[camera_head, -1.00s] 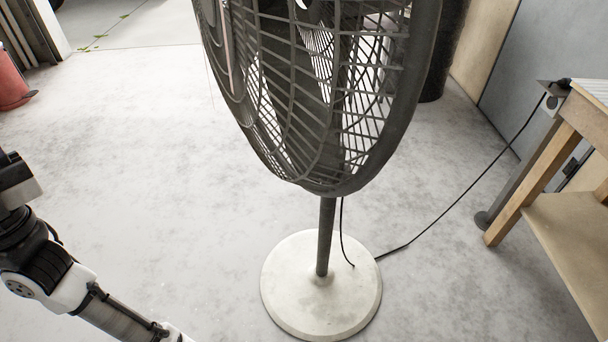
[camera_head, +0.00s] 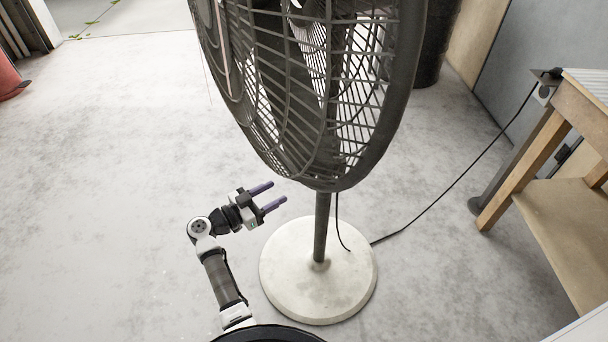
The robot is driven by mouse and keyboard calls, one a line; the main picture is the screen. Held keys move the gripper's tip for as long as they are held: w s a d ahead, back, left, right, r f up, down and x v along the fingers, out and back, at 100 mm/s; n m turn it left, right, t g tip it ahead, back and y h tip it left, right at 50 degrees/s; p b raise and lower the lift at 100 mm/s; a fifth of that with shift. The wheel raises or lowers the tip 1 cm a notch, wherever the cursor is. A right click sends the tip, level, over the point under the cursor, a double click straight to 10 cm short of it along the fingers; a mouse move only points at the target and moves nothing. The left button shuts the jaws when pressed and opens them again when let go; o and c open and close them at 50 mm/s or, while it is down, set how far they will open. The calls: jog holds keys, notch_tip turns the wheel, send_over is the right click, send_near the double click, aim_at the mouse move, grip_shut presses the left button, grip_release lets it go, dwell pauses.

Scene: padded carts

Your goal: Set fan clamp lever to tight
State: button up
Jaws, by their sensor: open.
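A large dark pedestal fan (camera_head: 300,90) stands in front of me, its caged head filling the top middle of the view. Its dark pole (camera_head: 322,228) rises from a round pale base (camera_head: 318,295). I cannot make out the clamp lever in this view; the upper part of the fan head is cut off by the top edge. My gripper (camera_head: 277,195) is left of the pole and just below the fan cage's lower edge in the picture. Its two purple fingers are apart, empty, and point right toward the fan.
A black cord (camera_head: 455,170) runs from the fan to a wooden workbench (camera_head: 540,150) at the right. A dark cylindrical bin (camera_head: 438,50) stands behind the fan. A red object (camera_head: 10,75) is at the far left. The concrete floor (camera_head: 110,190) at left is clear.

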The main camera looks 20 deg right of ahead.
jog(key=x, duration=1.1)
jog(key=shift+d+p, duration=0.2)
jog(key=shift+p, duration=0.1)
jog(key=shift+w, duration=0.1)
jog(key=shift+c, duration=0.2)
grip_shut()
